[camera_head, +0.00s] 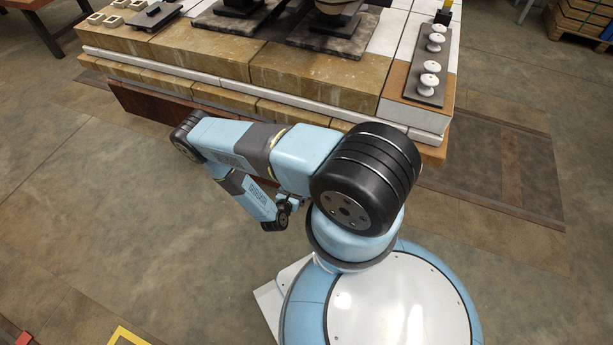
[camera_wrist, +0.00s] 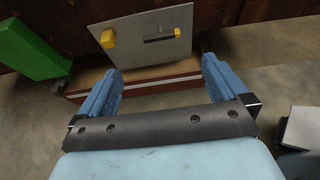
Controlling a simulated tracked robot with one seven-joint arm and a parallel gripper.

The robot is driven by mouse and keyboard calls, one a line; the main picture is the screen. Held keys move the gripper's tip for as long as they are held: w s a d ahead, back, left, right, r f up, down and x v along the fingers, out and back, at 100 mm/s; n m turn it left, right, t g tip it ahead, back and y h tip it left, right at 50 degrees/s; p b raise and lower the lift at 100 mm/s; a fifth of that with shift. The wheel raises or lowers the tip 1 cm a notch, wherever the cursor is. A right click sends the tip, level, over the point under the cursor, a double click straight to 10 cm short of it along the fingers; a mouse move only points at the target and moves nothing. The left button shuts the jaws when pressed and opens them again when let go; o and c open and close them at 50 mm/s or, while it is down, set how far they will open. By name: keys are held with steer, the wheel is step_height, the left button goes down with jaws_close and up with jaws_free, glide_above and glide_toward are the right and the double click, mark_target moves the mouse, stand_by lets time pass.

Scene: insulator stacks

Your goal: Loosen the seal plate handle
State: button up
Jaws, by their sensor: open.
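In the wrist view, a light grey metal plate (camera_wrist: 140,24) stands out against a dark brown surface. On it is a short dark bar handle with a yellow end (camera_wrist: 162,36), lying roughly level across the picture. A yellow block (camera_wrist: 107,40) sits to its left on the same plate. My gripper (camera_wrist: 161,67) is open and empty, its two blue fingers wide apart. The plate and handle show beyond the fingertips, apart from them. In the head view my folded arm and wrist hide the gripper's fingers, and no seal plate can be made out.
A green block (camera_wrist: 30,48) lies left of the plate in the wrist view. In the head view a bench of tan blocks (camera_head: 190,58) runs across the top. Several white knobs on a dark strip (camera_head: 431,78) stand at its right. The floor at left is clear.

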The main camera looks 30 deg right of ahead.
steer(key=x, duration=1.3)
steer(key=shift+d+f, duration=0.3)
steer(key=shift+f, duration=0.05)
steer(key=shift+w, duration=0.15)
steer(key=shift+c, duration=0.3)
steer(key=c, duration=0.9)
steer(key=shift+a, duration=0.1)
